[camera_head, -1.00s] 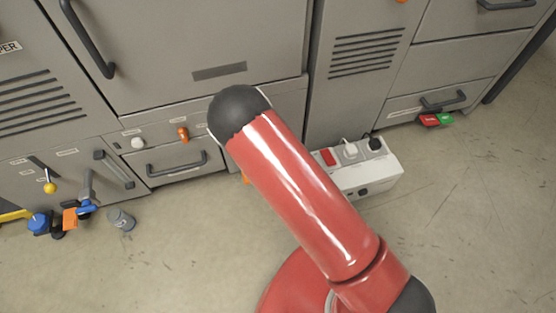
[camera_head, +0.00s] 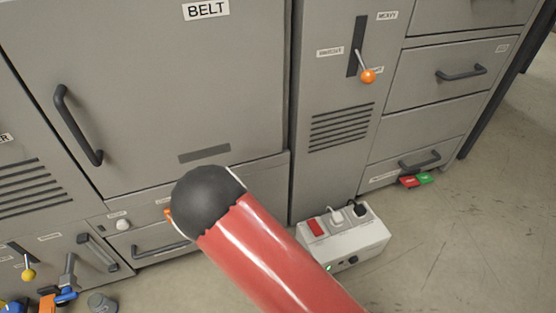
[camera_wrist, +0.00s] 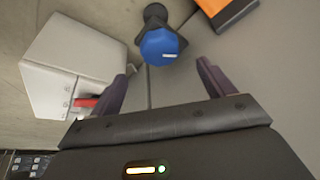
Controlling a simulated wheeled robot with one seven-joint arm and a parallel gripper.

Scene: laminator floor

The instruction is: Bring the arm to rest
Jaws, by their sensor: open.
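My arm (camera_head: 265,255), red with a black rounded joint, reaches up from the bottom of the head view in front of the grey cabinets. My gripper (camera_wrist: 168,70) is out of sight in the head view. In the wrist view its two dark purple fingers stand apart, open, and I see nothing held between them. A blue knob-like thing (camera_wrist: 160,46) with a white mark and a black end shows just beyond the fingertips. I cannot tell how far it is from them.
A white box (camera_head: 345,243) with a red switch and plugs stands on the floor right of my arm. The lever with the orange knob (camera_head: 368,76) sticks out of the cabinet. Blue and orange items lie at lower left.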

